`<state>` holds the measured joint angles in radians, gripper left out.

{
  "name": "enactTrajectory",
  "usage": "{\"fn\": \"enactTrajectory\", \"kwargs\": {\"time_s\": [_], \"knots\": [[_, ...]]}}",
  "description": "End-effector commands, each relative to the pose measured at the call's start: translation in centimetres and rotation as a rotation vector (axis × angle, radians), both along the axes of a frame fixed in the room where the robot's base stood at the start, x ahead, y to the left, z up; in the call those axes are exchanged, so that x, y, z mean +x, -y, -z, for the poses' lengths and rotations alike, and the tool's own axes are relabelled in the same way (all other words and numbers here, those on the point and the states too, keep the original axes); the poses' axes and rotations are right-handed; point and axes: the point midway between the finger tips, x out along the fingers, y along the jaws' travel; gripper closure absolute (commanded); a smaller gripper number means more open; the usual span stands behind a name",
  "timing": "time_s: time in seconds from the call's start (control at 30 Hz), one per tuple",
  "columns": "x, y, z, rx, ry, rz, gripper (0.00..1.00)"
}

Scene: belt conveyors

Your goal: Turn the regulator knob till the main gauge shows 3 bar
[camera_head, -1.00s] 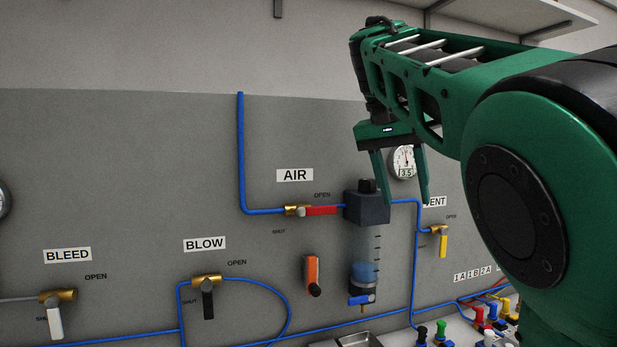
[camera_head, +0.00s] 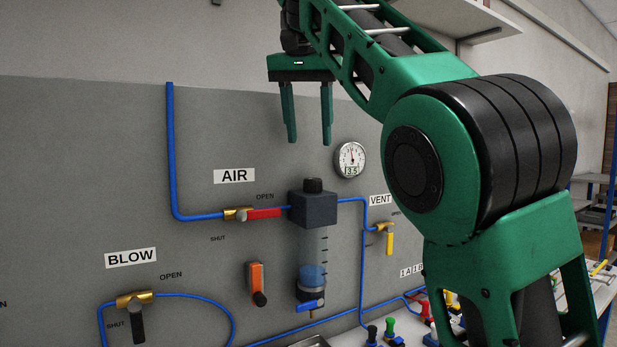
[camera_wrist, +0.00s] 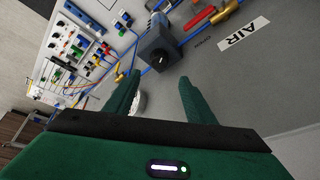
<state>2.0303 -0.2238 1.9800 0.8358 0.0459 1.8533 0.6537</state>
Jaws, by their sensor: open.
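The regulator is a dark block (camera_head: 313,209) with a black knob (camera_head: 313,185) on top and a clear bowl below. A round white gauge (camera_head: 350,158) to its right has a small display that seems to read 3.5. My gripper (camera_head: 308,142) is open and empty, fingers pointing down, above the knob and apart from it. In the wrist view the knob (camera_wrist: 162,60) shows beyond and between the fingertips (camera_wrist: 158,82). The gauge (camera_wrist: 138,103) is there partly hidden behind the left finger.
A brass valve with a red lever (camera_head: 264,213) sits left of the regulator under the AIR label. The VENT valve's yellow lever (camera_head: 390,243) is to the right. An orange handle (camera_head: 256,283) is lower left. Blue pipes run along the grey panel. A shelf (camera_head: 480,20) hangs upper right.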

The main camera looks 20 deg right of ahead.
Motion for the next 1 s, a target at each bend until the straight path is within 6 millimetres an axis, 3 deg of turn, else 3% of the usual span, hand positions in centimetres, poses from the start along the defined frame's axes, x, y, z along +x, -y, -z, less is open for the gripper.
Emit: {"fn": "enactTrajectory", "kwargs": {"time_s": [0.6,1.0], "knots": [[2.8,1.6,7.6,0.0,-0.003,0.001,0.5],[3.4,2.0,9.1,0.001,-0.001,0.002,0.5]]}}
